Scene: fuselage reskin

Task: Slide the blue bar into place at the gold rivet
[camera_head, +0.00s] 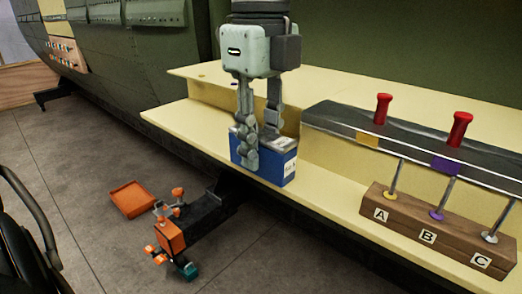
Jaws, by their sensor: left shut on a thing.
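My left gripper (258,147) comes down from the top and is shut on the blue bar (275,168), a blue block with a pale top and a white label. The bar is upright at the yellow ledge, left of the dark strip; I cannot tell whether it touches the ledge. The fingers hide part of its front and top. The gold rivet (387,200) stands tilted at the A end of a wooden block (430,235), to the right of the bar. My right gripper is not in view.
A purple rivet (437,208) and a silver one (492,232) stand at B and C. Two red-handled pins (460,128) (383,108) stand on the dark strip (420,145). Yellow ledge (335,205) is bare between bar and block. An orange tray (131,198) lies low at left.

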